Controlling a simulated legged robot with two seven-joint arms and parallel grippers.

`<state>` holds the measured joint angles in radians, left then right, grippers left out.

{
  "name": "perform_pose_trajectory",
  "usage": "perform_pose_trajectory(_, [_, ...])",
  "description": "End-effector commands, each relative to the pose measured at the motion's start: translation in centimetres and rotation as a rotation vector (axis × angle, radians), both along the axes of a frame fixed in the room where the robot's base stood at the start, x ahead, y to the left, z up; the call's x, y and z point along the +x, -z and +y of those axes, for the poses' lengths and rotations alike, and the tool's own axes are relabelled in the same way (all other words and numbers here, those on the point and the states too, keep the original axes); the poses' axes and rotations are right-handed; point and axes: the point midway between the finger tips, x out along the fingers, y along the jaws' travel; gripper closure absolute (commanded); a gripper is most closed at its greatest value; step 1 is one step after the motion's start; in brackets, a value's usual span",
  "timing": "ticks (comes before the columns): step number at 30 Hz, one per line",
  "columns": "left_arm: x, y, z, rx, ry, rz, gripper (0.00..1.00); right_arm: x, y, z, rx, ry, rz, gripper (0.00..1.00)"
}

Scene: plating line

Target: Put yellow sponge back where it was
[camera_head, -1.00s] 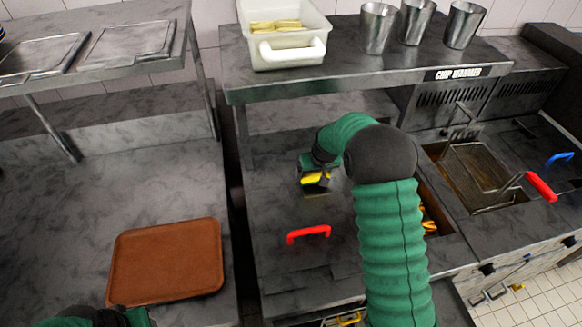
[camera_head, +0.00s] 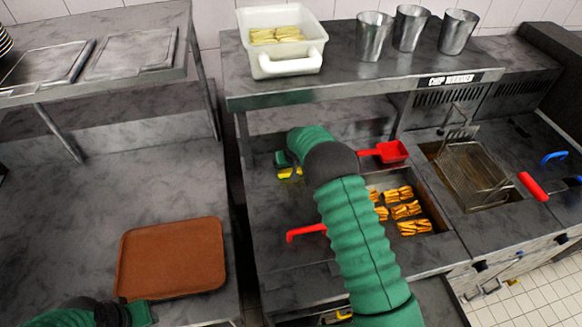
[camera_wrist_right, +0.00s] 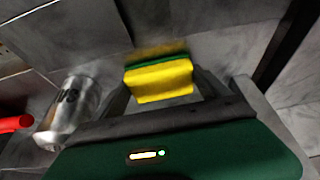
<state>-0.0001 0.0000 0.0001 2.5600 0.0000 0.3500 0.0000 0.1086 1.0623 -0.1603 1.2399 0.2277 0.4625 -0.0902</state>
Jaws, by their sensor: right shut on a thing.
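The yellow sponge (camera_head: 285,173) has a green layer and is partly hidden by my right gripper (camera_head: 291,172) in the head view. In the right wrist view the sponge (camera_wrist_right: 160,82) sits between the two fingers of my right gripper (camera_wrist_right: 168,92), which is shut on it. The sponge is at the left part of the counter beside the chip bay, below the shelf. I cannot tell whether it touches the counter. My left gripper (camera_head: 140,313) is at the bottom left, near the brown tray, and its fingers are not clear.
A red scoop (camera_head: 390,152) lies behind the chip bay (camera_head: 440,212), which holds several chip portions. A red handle (camera_head: 306,232) is in front. A silver shaker (camera_wrist_right: 72,108) stands left in the wrist view. A brown tray (camera_head: 170,290) lies on the left counter.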

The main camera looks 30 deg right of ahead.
Motion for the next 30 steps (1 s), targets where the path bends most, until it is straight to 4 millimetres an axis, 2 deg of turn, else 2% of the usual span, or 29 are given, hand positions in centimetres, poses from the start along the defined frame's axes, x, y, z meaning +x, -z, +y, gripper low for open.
perform_pose_trajectory(3, [0.0,0.3,0.0,0.000,0.000,0.000,0.64,0.0,0.3,0.0,0.000,0.000,0.000,0.52])
perform_pose_trajectory(4, [0.0,0.2,0.0,0.000,0.000,0.000,0.64,0.0,0.2,0.0,0.000,0.000,0.000,0.11])
perform_pose_trajectory(6, [0.0,0.1,0.0,0.000,0.000,0.000,0.64,0.0,0.1,0.0,0.000,0.000,0.000,0.01])
perform_pose_trajectory(15, [0.0,0.1,0.0,0.000,0.000,0.000,0.64,-0.1,-0.3,0.0,0.000,0.000,-0.001,0.00])
perform_pose_trajectory(17, [0.0,0.4,0.0,0.000,0.000,0.000,0.64,-0.3,-1.0,0.1,-0.001,0.000,-0.002,0.00])
perform_pose_trajectory(24, [0.0,1.3,0.0,0.000,0.000,0.000,0.64,-2.1,-5.5,0.6,0.000,0.000,-0.003,0.00])
perform_pose_trajectory(30, [0.0,1.5,0.0,0.000,0.000,0.000,0.64,-3.8,-7.5,1.4,0.005,-0.007,0.007,0.00])
